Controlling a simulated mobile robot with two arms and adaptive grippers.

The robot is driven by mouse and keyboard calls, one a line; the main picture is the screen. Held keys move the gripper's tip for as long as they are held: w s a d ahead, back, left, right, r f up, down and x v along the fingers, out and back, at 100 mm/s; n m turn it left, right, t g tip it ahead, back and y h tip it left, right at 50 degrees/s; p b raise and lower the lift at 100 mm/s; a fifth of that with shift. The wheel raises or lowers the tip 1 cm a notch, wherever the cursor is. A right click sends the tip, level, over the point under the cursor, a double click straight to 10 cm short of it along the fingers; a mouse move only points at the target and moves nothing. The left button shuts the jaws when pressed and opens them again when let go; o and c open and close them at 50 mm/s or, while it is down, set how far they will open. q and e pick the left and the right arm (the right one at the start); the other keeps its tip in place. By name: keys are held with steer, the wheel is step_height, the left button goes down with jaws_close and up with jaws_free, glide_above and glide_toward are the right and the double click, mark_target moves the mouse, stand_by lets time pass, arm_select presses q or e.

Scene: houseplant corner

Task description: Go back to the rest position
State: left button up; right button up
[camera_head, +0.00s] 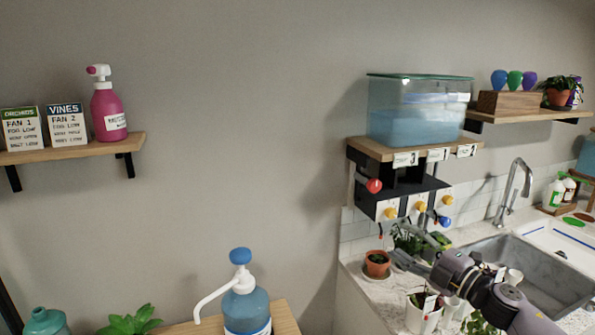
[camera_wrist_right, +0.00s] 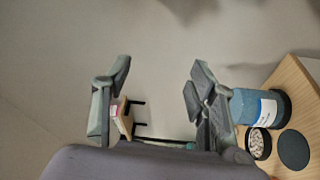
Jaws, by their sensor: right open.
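My right gripper (camera_head: 410,252) is in the lower right of the head view, above the counter and the potted plants, with its arm coming in from the lower right corner. My left gripper is out of view.
A small potted plant (camera_head: 377,264) stands on the counter close to the gripper, left of the sink (camera_head: 545,270). Above is a shelf holding a water tank (camera_head: 418,112). A blue pump bottle (camera_head: 246,306) stands on a wooden surface at the bottom.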

steer(key=s+a+f+m+g+h, duration=0.1)
steer(key=s+a+f+m+h, duration=0.1)
steer(key=s+f+m+h, duration=0.5)
steer(key=s+a+f+m+g+h, duration=0.1)
steer(key=s+a+f+m+h, duration=0.2)
steer(key=s+f+m, duration=0.75)
steer(key=s+f+m+g+h, duration=0.15)
steer(key=s+f+g, duration=0.35)
steer(key=s, duration=0.8)
steer(key=s+f+m+g+y, duration=0.15)
steer(key=s+f+g, duration=0.35)
steer(key=s, duration=0.7)
step_height(320, 180, down, 29)
steer(key=s+g+h+b, duration=0.1)
steer(key=s+b, duration=0.1)
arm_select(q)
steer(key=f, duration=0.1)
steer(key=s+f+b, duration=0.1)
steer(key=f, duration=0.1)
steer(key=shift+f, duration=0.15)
arm_select(e)
steer(key=s+d+f, duration=0.1)
steer(key=s+f, duration=0.7)
steer(key=s+d+f+g, duration=0.1)
steer(key=s+d+f, duration=0.1)
steer(key=s+f, duration=0.7)
steer(key=shift+d, duration=0.3)
